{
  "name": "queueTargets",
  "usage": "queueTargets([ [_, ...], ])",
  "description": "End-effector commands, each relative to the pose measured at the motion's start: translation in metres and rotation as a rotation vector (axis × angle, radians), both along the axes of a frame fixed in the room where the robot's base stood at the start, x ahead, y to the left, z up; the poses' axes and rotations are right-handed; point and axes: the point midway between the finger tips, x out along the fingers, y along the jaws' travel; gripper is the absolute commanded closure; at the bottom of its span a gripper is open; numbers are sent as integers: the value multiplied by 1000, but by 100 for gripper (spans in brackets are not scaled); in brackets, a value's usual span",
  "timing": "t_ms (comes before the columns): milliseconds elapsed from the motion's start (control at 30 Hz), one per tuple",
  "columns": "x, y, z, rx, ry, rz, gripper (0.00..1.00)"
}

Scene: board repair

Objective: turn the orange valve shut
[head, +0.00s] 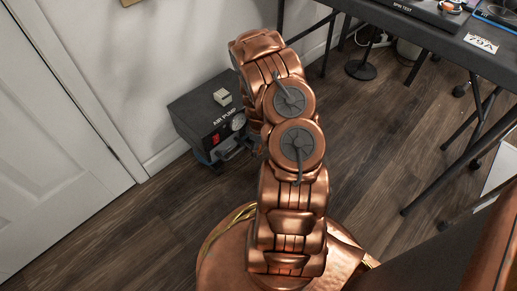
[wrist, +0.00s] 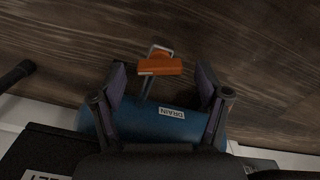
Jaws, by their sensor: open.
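The orange valve (wrist: 160,66) shows in the wrist view, just beyond and between my open fingers. Its orange handle lies crosswise on a grey metal fitting. A blue cylinder (wrist: 130,120) with a DRAIN label lies below it in the picture, partly hidden by my gripper. My gripper (wrist: 160,80) is open, with one finger on each side of the valve, and I see no contact. In the head view the orange valve is hidden behind my copper arm, and the fingers cannot be made out there.
A dark air pump box (head: 207,112) with a red switch and a gauge stands on the wooden floor by the wall. A white door (head: 60,130) is at left. A black desk (head: 440,45) with metal legs is at right. Open floor (head: 375,135) lies between.

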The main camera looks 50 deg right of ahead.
Motion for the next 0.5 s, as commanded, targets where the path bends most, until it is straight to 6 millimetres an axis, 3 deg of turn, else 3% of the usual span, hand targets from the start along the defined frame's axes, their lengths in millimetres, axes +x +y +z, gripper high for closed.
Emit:
queueTargets([
  [367, 0, 0, -6, 1, 0, -1, 25],
  [500, 0, 0, -6, 1, 0, -1, 39],
])
